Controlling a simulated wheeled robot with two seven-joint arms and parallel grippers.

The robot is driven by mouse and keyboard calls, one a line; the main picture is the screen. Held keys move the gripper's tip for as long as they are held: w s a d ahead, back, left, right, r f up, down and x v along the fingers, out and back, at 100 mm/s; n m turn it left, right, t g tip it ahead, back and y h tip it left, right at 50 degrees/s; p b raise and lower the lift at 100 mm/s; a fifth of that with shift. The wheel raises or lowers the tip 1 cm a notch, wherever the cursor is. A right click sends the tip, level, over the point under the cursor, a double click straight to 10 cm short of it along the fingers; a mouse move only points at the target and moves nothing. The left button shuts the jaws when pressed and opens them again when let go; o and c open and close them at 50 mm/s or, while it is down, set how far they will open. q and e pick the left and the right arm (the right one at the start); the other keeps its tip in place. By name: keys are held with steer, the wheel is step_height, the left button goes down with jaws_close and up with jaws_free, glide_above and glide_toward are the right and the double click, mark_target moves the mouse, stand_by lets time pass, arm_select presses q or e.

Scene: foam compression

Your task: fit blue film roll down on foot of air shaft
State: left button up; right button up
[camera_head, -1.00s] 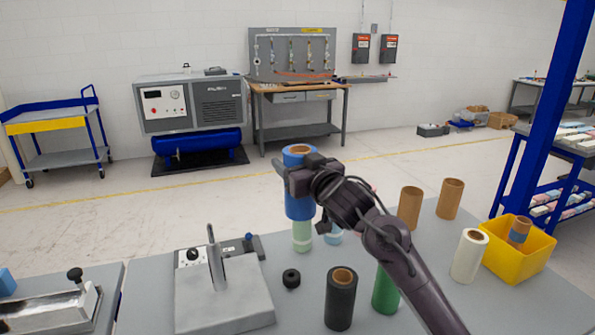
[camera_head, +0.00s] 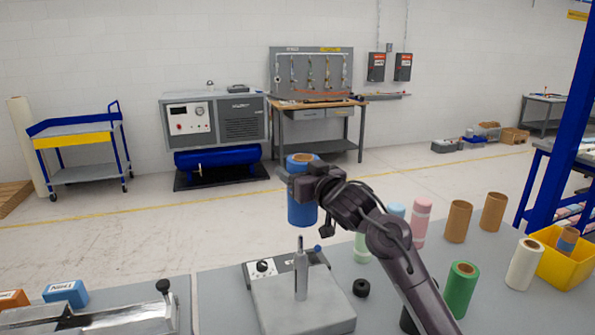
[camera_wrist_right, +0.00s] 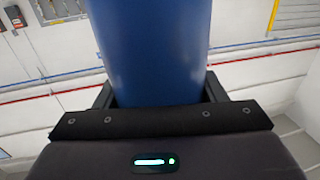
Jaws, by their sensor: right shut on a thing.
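The blue film roll (camera_head: 302,207) is held upright in the air by my right gripper (camera_head: 300,184), whose jaws are shut around its upper part. Its brown core shows at the top. In the right wrist view the blue roll (camera_wrist_right: 155,50) fills the middle, between the fingers of my right gripper (camera_wrist_right: 158,92). The air shaft (camera_head: 300,268) stands upright on a grey base block (camera_head: 305,308) on the table. The roll is above the shaft in the picture, apart from it, with a gap showing below the roll. My left gripper is not in view.
A black ring (camera_head: 361,287) lies right of the base. Green (camera_head: 460,288), pink (camera_head: 421,222), brown (camera_head: 458,221) and white (camera_head: 524,264) rolls stand to the right, near a yellow bin (camera_head: 566,262). A metal fixture (camera_head: 120,318) and blue box (camera_head: 66,292) are at left.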

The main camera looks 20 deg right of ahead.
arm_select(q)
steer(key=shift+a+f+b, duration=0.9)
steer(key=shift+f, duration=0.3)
arm_select(e)
steer(key=shift+a+f, duration=0.2)
steer(key=shift+f, duration=1)
steer(key=shift+a+f, duration=0.1)
steer(key=shift+f, duration=0.15)
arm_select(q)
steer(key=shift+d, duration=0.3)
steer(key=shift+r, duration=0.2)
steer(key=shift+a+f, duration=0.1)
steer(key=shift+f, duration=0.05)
arm_select(e)
steer(key=shift+f, duration=0.25)
